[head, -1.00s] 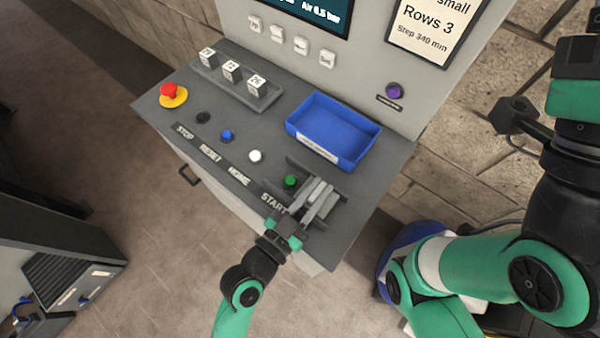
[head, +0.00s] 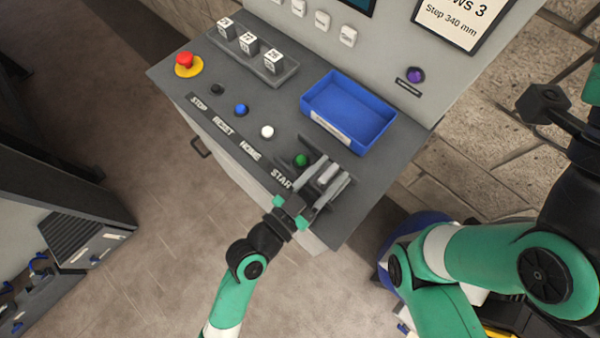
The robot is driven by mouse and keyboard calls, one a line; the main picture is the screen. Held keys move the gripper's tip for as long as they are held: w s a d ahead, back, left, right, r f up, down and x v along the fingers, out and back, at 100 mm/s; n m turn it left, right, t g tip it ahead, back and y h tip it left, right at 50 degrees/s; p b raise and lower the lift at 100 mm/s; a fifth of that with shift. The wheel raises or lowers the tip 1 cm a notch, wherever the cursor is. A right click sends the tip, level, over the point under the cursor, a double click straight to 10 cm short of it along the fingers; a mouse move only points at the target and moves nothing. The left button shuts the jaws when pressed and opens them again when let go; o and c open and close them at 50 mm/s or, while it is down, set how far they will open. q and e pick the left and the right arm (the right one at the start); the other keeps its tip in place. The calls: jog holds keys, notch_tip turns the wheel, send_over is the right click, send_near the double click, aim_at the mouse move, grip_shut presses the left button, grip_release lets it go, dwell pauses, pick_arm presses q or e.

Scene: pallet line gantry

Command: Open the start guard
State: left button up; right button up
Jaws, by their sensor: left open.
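The green START button (head: 301,160) shows uncovered from above at the right end of the button row on the sloping grey console. Dark grey guard parts (head: 347,192) are visible around and to the right of my left gripper. The hinged flap of the guard cannot be told apart from the fingers here, so its position is unclear. My left gripper (head: 325,181) is open, its pale grey fingers over the guard area just right of and below the green button. Whether it touches the guard cannot be seen.
A blue tray (head: 348,109) sits just above the START area. A red stop button (head: 185,61), a blue button (head: 240,110) and a white button (head: 267,132) lie to the left. A rack (head: 286,77) of number blocks stands behind them. My right arm fills the lower right.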

pick_arm(q)
jog(key=v, duration=1.1)
jog(key=shift+b, duration=0.4)
jog(key=shift+s+a, duration=0.1)
jog(key=shift+a, duration=0.05)
